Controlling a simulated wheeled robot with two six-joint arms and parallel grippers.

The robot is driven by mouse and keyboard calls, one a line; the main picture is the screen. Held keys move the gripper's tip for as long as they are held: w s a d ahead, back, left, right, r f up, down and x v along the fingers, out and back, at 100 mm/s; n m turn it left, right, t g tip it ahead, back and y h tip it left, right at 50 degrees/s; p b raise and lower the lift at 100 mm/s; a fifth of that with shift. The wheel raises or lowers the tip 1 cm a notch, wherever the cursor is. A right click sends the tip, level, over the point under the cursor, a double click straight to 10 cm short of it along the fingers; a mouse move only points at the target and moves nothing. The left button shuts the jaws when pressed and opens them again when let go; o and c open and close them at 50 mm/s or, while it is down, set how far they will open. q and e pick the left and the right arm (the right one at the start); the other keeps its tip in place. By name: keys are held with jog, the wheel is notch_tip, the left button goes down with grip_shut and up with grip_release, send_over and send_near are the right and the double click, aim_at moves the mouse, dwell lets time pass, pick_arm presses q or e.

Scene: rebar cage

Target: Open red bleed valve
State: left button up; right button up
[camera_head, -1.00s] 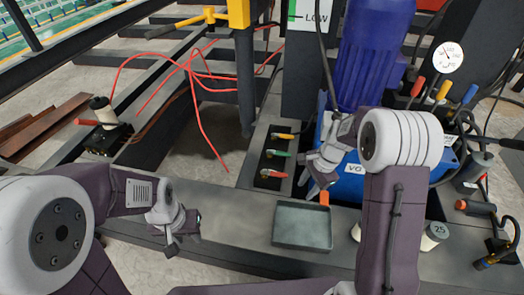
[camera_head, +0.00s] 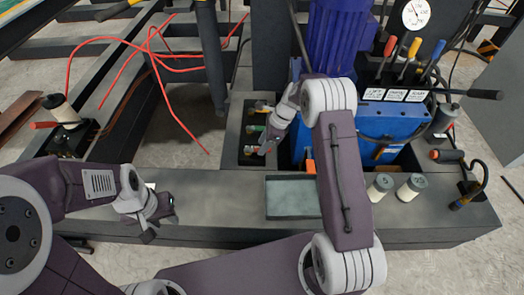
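A bank of small valves sits in a dark recessed box (camera_head: 232,135) left of the blue pump unit. The red-handled bleed valve (camera_head: 250,149) is nearest me, below the green-handled valve (camera_head: 256,128) and the yellow-handled valve (camera_head: 263,107). My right gripper (camera_head: 265,147) reaches in from the right with its fingertips just beside the red handle. Whether it touches the handle, and how far its fingers are apart, I cannot tell. My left gripper (camera_head: 152,230) hangs over the front beam at the left, away from the valves; its finger opening is unclear.
A grey tray (camera_head: 290,198) lies on the front beam, with two white-sided cylinders (camera_head: 410,187) to its right. The blue pump unit (camera_head: 395,118) carries red, yellow and blue levers and a gauge (camera_head: 416,14). Red hoses (camera_head: 150,68) loop at the upper left.

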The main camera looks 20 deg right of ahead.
jog(key=shift+a+f, duration=0.15)
jog(key=shift+f, duration=0.4)
jog(key=shift+r, duration=0.15)
grip_shut()
dwell(0.8)
